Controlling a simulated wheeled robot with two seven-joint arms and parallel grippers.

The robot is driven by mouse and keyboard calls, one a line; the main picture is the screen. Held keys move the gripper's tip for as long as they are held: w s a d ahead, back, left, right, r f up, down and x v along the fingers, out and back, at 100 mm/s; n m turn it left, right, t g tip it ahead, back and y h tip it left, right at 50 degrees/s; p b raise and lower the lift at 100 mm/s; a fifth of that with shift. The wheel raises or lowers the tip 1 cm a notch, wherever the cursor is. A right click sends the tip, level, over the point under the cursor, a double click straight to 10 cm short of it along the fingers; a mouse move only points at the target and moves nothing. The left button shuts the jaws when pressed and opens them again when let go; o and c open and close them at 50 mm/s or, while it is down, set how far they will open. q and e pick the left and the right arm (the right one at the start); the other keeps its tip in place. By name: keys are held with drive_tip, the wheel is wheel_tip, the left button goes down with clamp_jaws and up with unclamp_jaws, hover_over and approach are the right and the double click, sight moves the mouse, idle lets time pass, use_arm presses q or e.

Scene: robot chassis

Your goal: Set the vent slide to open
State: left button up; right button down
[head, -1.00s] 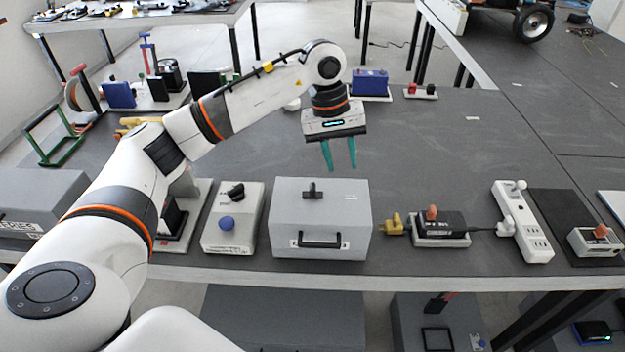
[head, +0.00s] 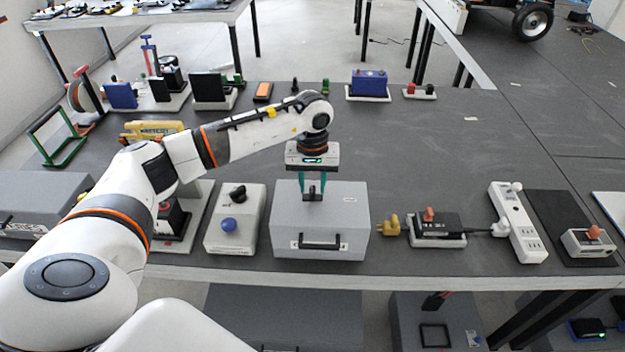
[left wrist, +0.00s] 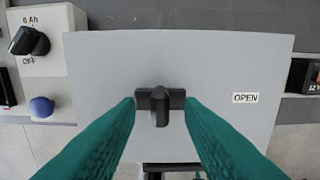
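The vent slide (head: 312,194) is a small black T-shaped knob on top of a grey box (head: 290,222) with a black front handle. In the left wrist view the knob (left wrist: 160,104) sits near the middle of the box top, left of a white "OPEN" label (left wrist: 245,97). My left gripper (head: 312,190) points down over it with its two green fingers spread. In the left wrist view the fingertips (left wrist: 160,101) lie one on each side of the knob, very close to its ends; I cannot tell if they touch. My right gripper is not in view.
A light box with a black rotary knob and a blue button (head: 228,224) stands just left of the grey box. A yellow plug (head: 389,224), a black adapter (head: 437,224) and a white power strip (head: 518,222) lie to the right.

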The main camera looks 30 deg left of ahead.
use_arm(q)
drive_tip(key=shift+f, duration=0.3)
